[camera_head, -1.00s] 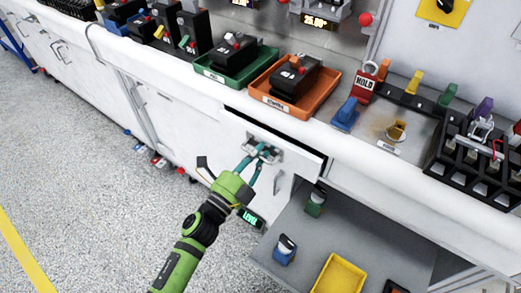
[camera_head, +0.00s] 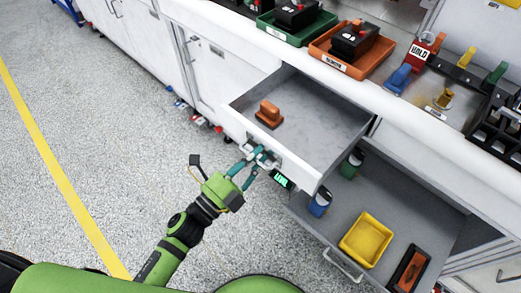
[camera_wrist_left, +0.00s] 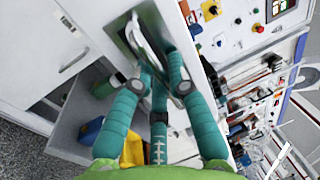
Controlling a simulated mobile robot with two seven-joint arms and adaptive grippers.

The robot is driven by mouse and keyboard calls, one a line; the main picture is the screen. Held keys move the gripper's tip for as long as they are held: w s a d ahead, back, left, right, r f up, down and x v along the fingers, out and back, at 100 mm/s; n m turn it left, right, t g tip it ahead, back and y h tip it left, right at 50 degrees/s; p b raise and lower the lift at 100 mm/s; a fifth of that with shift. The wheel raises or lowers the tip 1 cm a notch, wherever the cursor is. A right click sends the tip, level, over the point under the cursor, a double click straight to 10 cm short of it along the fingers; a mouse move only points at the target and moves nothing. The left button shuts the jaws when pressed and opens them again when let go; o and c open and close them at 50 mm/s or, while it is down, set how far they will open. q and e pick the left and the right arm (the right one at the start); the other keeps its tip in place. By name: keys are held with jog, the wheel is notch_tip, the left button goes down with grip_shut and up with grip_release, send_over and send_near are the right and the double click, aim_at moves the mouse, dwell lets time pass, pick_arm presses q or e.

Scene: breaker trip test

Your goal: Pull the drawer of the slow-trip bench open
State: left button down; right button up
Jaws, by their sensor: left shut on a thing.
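The white drawer (camera_head: 298,172) of the bench stands pulled out in the head view, with its grey inside showing. An orange-brown object (camera_head: 269,113) with a raised grip lies in it. My left gripper (camera_head: 255,157) is shut on the metal drawer handle (camera_head: 266,158) at the front of the drawer. In the left wrist view the teal fingers (camera_wrist_left: 158,82) close around the handle (camera_wrist_left: 146,45). My right gripper is not in view.
Below, an open lower drawer (camera_head: 420,205) holds a yellow bin (camera_head: 367,240), a dark-and-orange tray (camera_head: 408,270) and small blue and green items. Green (camera_head: 290,34) and orange (camera_head: 365,70) trays stand on the bench top. The floor at left is clear.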

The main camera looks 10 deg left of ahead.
pick_arm(q)
jog(key=shift+s+a, duration=0.15)
jog(key=shift+s, duration=0.05)
jog(key=c, duration=1.5)
grip_release()
jog(key=v, duration=1.2)
jog(key=shift+w+f, duration=0.1)
